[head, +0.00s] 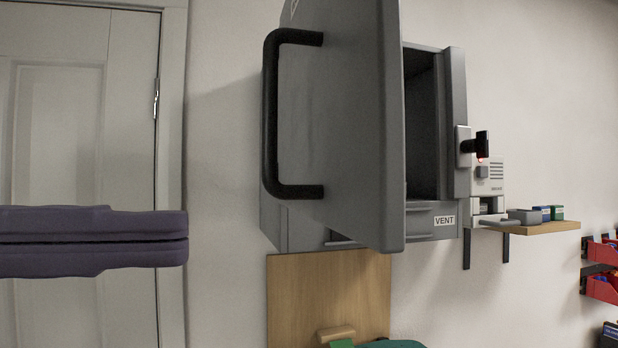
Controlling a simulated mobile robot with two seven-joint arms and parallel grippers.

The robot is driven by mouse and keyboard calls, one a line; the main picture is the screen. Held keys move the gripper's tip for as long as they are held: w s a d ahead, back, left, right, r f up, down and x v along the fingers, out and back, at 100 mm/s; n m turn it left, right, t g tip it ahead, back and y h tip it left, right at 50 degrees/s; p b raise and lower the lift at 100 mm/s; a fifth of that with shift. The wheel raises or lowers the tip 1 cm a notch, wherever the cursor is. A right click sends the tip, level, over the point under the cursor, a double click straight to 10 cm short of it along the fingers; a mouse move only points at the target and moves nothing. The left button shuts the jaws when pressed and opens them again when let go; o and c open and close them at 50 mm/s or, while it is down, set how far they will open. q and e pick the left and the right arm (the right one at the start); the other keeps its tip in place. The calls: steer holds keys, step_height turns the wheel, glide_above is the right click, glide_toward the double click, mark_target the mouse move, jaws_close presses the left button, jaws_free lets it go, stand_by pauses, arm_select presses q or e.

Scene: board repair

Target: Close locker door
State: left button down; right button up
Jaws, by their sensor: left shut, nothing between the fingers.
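The grey locker (448,125) is fixed to the wall in the middle of the head view. Its grey door (345,125) stands wide open and hides much of the locker's inside. A black bar handle (270,120) is on the door's left side. My left gripper (186,239) comes in from the left edge. It is shut and empty, with its two dark purple fingers together. It is left of and lower than the handle, apart from the door. My right gripper is out of view.
A wooden board (300,290) is below the locker. A control box (490,175) with a red light and a small shelf (555,228) with little boxes are right of it. Red bins (602,287) hang at the far right. A white panelled door (60,130) is at the left.

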mark_target(361, 233)
arm_select(q)
steer(key=p+x, duration=0.5)
steer(key=x, duration=0.2)
steer(key=shift+w+d+r, duration=0.1)
steer(key=shift+d+r, duration=0.05)
steer(key=shift+d, duration=0.15)
steer(key=shift+w+d, duration=0.1)
steer(key=shift+d, duration=0.35)
steer(key=shift+f, duration=0.3)
